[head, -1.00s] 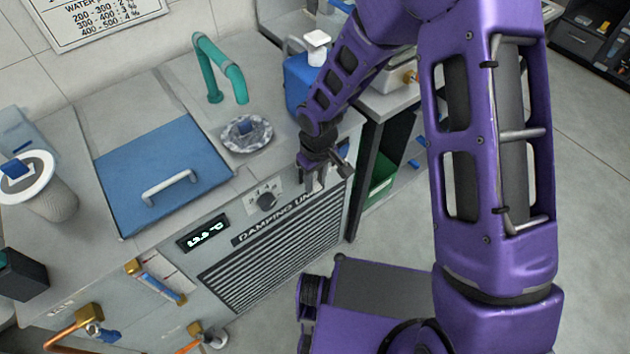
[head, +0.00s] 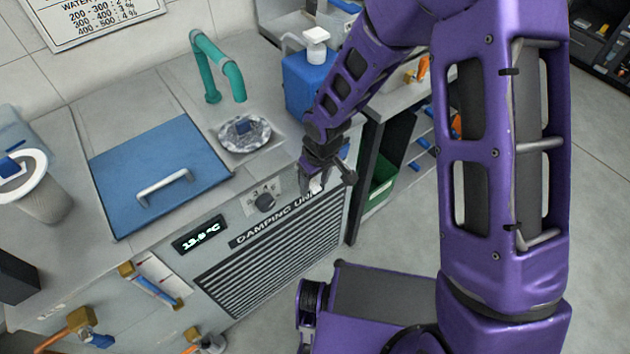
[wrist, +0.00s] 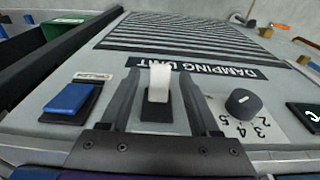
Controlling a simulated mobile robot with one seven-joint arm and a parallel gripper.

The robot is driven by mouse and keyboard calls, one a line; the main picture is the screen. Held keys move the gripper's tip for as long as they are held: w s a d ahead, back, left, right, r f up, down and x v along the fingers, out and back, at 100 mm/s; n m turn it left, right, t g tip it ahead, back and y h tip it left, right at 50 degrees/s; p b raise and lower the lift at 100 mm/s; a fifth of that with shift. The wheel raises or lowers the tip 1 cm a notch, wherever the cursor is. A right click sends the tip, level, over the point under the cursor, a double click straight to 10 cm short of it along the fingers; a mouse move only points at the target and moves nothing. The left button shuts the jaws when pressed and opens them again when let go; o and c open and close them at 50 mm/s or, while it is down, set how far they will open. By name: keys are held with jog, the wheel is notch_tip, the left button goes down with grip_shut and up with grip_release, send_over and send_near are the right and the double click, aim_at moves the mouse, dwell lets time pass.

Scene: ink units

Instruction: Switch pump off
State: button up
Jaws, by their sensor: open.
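In the wrist view, a white switch (wrist: 160,82) on a black base stands on the damping unit's grey front panel (wrist: 205,92), below the black name strip. My gripper (wrist: 159,77) is open, with one finger on each side of this switch. I cannot tell whether either finger touches it. A blue switch (wrist: 70,98) sits left of the fingers under a small label too blurred to read.
A black knob (wrist: 243,103) with a number scale is close to the right finger. A lit display (head: 200,235) and a grille (head: 275,252) are on the unit's front. A blue lid (head: 160,173), teal tap (head: 218,68) and blue bottle (head: 308,82) are on top.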

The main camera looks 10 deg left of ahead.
notch_tip(320, 180, up, 17)
jog(key=s+d+p, duration=0.1)
jog(key=d+p, duration=0.1)
jog(key=p, duration=0.1)
jog(key=shift+s+p, duration=0.35)
jog(key=shift+p, duration=0.05)
jog(key=shift+r, duration=0.1)
